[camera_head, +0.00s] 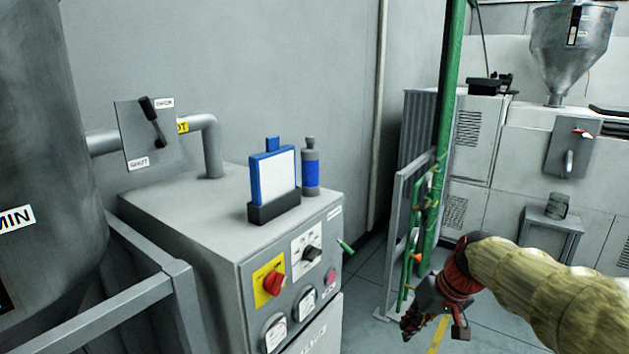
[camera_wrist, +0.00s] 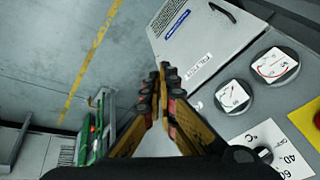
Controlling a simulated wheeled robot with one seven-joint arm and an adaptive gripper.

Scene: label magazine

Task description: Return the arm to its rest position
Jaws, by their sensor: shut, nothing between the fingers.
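My gripper (camera_head: 408,328) is at the lower right of the head view, in the open space right of the grey control cabinet (camera_head: 180,215). It points left and down, and my arm in its yellowish sleeve reaches in from the right edge. In the wrist view the fingers of my gripper (camera_wrist: 165,72) meet at their tips, with nothing between them. The cabinet's front, with round gauges (camera_wrist: 274,64), lies beyond and to the right of the fingers there. I see no contact between gripper and cabinet.
A blue-framed white panel (camera_head: 274,178) and a grey bottle with a blue band (camera_head: 310,168) stand on the cabinet. Green pipes (camera_head: 430,215) rise behind my gripper. A metal hopper (camera_head: 571,45) stands back right.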

